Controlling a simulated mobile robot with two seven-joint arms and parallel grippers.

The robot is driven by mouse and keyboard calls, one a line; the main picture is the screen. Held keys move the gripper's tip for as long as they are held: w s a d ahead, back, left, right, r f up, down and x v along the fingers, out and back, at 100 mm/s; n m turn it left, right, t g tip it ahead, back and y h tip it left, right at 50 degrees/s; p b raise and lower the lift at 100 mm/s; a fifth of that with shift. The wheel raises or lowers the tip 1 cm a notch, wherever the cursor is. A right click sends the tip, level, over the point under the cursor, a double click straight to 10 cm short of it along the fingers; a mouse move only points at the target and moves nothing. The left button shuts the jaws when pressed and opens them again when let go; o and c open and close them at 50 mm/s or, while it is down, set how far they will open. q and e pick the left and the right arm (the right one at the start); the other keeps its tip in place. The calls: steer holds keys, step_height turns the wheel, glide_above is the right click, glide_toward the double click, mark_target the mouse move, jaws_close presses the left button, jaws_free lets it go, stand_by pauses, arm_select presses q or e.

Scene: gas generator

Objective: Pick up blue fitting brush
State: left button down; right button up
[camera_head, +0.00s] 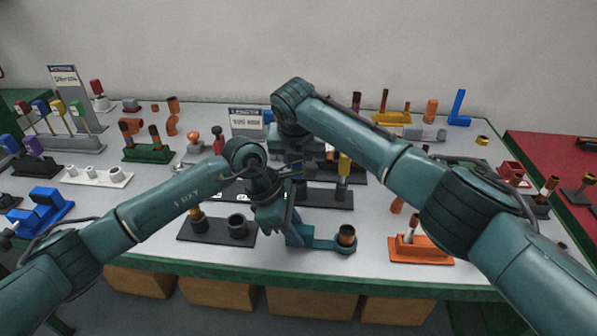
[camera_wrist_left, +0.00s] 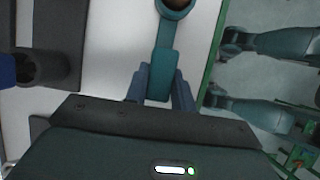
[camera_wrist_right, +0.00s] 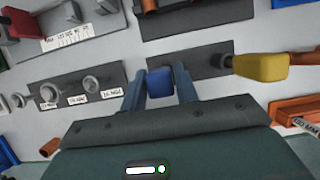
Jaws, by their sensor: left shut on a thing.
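The blue fitting brush (camera_wrist_right: 160,84) stands on a dark base in the right wrist view, its blue top seen from above. My right gripper (camera_wrist_right: 160,76) is open over it, with one finger on each side of the blue top. In the head view my right gripper (camera_head: 300,168) hides the blue brush. A yellow-topped brush (camera_wrist_right: 260,67) stands beside it and also shows in the head view (camera_head: 344,165). My left gripper (camera_head: 292,232) is shut on the handle of a teal holder (camera_head: 322,243) that has a brown copper cup (camera_head: 347,235) at its end.
A dark base with a round socket (camera_head: 238,226) lies left of the left gripper. An orange base (camera_head: 420,249) stands at the front right. Green (camera_head: 150,153) and blue (camera_head: 41,207) stands are at the left.

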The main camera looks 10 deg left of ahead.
steer(key=c, duration=0.4)
step_height(320, 180, up, 9)
steer(key=s+d+r+m, duration=0.1)
steer(key=s+d+m, duration=0.1)
steer(key=s+d, duration=0.1)
steer(key=s+d+m+h, duration=0.1)
steer(key=s+d+m, duration=0.1)
steer(key=s+d, duration=0.2)
steer(key=s+d+r+m+h, duration=0.1)
steer(key=s+d+m, duration=0.1)
steer(key=s+d, duration=0.2)
steer(key=shift+s+r, duration=0.15)
steer(key=shift+s, duration=0.5)
steer(key=shift+s+r, duration=0.15)
steer(key=shift+s, duration=0.5)
steer(key=shift+g, duration=0.3)
